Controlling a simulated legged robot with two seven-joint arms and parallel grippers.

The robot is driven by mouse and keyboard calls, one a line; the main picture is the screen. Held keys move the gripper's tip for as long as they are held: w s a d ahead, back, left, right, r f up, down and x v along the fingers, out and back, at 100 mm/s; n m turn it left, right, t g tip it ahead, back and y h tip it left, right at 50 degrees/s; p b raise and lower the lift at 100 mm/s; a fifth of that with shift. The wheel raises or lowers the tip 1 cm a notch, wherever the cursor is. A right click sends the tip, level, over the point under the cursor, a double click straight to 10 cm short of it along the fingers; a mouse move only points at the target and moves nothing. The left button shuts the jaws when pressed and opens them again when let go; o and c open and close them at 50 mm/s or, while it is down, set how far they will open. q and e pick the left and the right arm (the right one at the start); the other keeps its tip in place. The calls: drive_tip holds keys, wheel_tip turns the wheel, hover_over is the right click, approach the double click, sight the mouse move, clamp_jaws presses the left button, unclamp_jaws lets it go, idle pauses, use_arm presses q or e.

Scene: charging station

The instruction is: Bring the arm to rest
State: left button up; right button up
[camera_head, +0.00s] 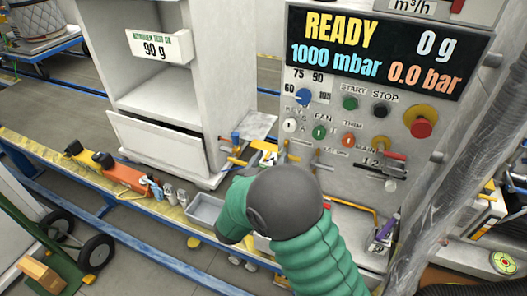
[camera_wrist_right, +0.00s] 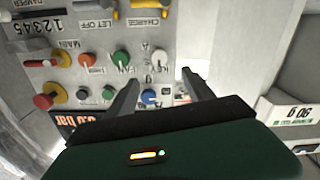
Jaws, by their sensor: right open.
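My right arm, in a green sleeve with a grey joint, reaches up from the bottom of the head view in front of the control panel (camera_head: 345,120). The arm largely hides its hand there. In the right wrist view my right gripper (camera_wrist_right: 160,77) is open, its two dark fingers spread apart with nothing held between them. Past the fingers the panel shows upside down, with the white key knob (camera_wrist_right: 158,57) and the blue knob (camera_wrist_right: 149,96) seen between them. I cannot tell the exact gap to the panel. My left gripper is not in view.
A display (camera_head: 375,48) reads READY, 1000 mbar, 0 g and 0.0 bar. A red stop button (camera_head: 421,128) sits on the panel's right. A white cabinet (camera_head: 155,85) stands left. A grey tray (camera_head: 205,209) and an orange tool (camera_head: 125,175) lie on the bench. A transparent sheet hangs right.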

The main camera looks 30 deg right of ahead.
drive_tip(key=s+a+f+n+g+y, duration=0.15)
drive_tip(key=a+f+n+y, duration=0.35)
drive_tip(key=a+f+y, duration=0.5)
drive_tip(key=s+f+n+g+y, duration=0.2)
drive_tip(key=s+g, duration=0.5)
drive_tip(key=s, duration=1.3)
drive_tip(key=shift+s+d+f+g+y, duration=0.35)
drive_tip(key=shift+d+f+y, duration=0.1)
drive_tip(key=shift+y, duration=0.35)
drive_tip(key=shift+a, duration=0.1)
